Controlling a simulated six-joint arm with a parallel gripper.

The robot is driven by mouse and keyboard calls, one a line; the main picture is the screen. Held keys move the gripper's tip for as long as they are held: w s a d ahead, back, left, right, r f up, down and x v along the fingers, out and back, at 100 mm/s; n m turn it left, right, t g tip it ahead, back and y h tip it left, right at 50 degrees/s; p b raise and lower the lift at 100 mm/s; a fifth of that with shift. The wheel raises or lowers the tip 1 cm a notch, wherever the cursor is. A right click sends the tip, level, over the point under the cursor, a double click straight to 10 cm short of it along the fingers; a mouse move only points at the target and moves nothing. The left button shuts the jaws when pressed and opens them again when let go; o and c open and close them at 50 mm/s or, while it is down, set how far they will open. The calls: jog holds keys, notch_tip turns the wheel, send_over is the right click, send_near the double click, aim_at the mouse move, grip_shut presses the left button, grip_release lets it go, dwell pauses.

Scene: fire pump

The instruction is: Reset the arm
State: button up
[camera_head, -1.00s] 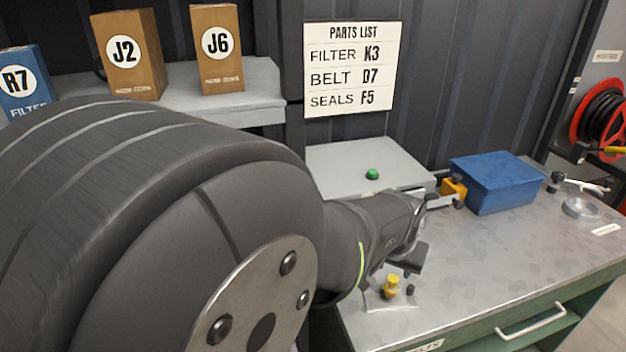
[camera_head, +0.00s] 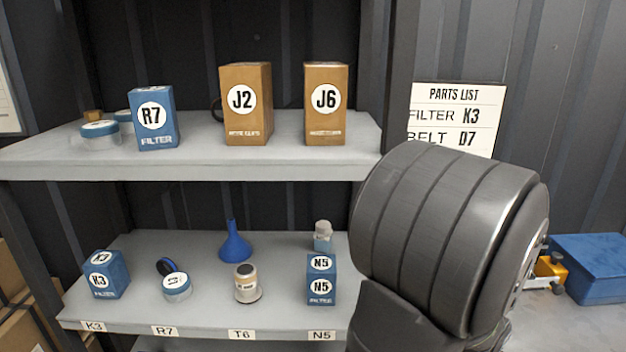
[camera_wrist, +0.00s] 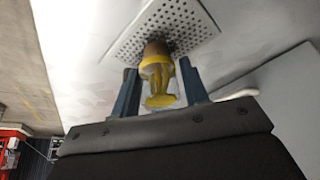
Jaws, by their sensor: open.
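My gripper (camera_wrist: 160,92) shows in the wrist view with its two blue-grey fingers apart. A yellow part with a brownish top (camera_wrist: 157,72) appears between or just beyond the fingers, against a perforated metal plate (camera_wrist: 185,22). I cannot tell whether a finger touches it. In the head view my own dark arm link fills the lower right, and the gripper is hidden there.
A shelf (camera_head: 320,165) on the left carries boxes J2 (camera_head: 247,125), J6 (camera_head: 326,120) and blue R7 (camera_head: 154,135). The lower shelf (camera_head: 130,315) holds filters and a blue funnel (camera_head: 235,242). A blue case (camera_head: 590,268) stands right of my arm.

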jog(key=shift+f, duration=0.3)
jog(key=shift+r, duration=0.1)
jog(key=shift+r, duration=0.1)
jog(key=v, duration=1.1)
jog(key=x, duration=1.1)
notch_tip(320, 180, up, 4)
jog(key=shift+f, duration=0.15)
jog(key=shift+s+d+r, duration=0.15)
jog(key=shift+s+r, duration=0.15)
jog(key=shift+s, duration=0.05)
